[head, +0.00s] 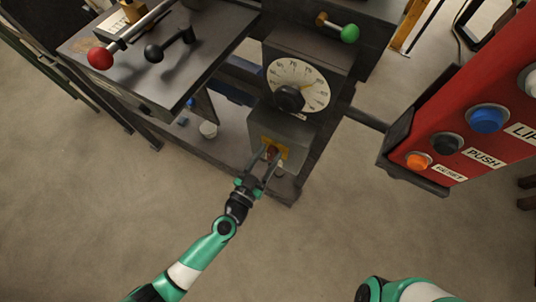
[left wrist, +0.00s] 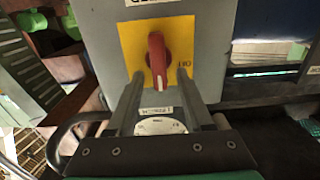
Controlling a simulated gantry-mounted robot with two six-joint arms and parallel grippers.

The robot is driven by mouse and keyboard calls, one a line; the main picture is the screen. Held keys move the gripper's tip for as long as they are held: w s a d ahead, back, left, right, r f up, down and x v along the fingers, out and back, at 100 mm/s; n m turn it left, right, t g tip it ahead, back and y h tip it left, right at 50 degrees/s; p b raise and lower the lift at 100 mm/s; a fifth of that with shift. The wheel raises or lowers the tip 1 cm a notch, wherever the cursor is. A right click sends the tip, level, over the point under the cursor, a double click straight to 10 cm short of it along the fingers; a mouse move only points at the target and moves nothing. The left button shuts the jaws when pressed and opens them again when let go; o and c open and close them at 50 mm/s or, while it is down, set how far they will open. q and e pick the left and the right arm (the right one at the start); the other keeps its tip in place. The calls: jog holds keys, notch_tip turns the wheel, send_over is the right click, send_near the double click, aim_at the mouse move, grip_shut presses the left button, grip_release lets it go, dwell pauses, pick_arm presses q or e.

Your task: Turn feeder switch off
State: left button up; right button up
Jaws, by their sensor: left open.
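The feeder switch is a red rotary knob (head: 272,150) on a yellow plate (head: 284,152), on the front of a grey box below a dial. My left gripper (head: 267,157) is open at the switch. In the left wrist view its two fingers (left wrist: 160,78) lie either side of the knob's lower end, with gaps showing. My right gripper is out of view; only part of my right arm shows.
A round dial (head: 310,88) with a black knob sits just above the switch box. A red button panel (head: 462,120) reaches in at the right. A table (head: 215,40) with red and black ball levers stands at upper left. The floor in front is clear.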

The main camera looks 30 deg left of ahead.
pick_arm(q)
grip_shut()
dwell(0.5)
jog(key=n, duration=0.2)
jog(key=a+n, duration=0.1)
jog(key=n, duration=0.5)
jog(key=shift+a+f, duration=0.15)
jog(key=shift+f, duration=0.15)
jog(key=n, duration=0.3)
jog(key=n+b, duration=0.1)
jog(key=n, duration=0.1)
jog(key=shift+a+f+n, duration=0.25)
jog(key=shift+f+n, duration=0.05)
jog(key=shift+f, duration=0.05)
jog(key=shift+a+f+n+b, duration=0.1)
jog(key=shift+f+n+b, duration=0.1)
jog(key=shift+n, duration=0.9)
jog(key=shift+f+n+b, duration=0.15)
jog(key=shift+n, duration=0.95)
